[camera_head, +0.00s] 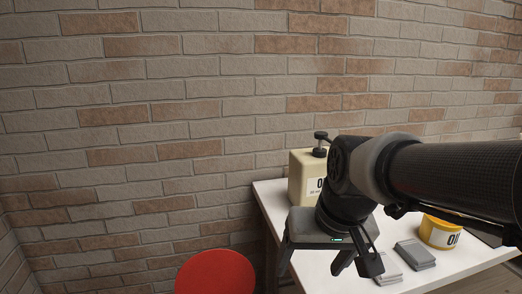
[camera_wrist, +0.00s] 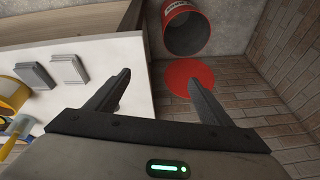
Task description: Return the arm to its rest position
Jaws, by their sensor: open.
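My arm reaches in from the right in the head view, and my gripper (camera_head: 328,264) points down over the left end of a white table (camera_head: 270,197). In the wrist view the two fingers of my gripper (camera_wrist: 160,78) are spread apart with nothing between them. Beyond them lie the floor and a red disc (camera_wrist: 186,72).
A cream jug (camera_head: 302,172) with a black pump top stands behind my gripper, partly hidden. Grey flat packs (camera_head: 414,254) and a yellow tub (camera_head: 440,231) are on the table. A red drum (camera_wrist: 190,28) is on the floor. A brick wall (camera_head: 130,110) stands behind.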

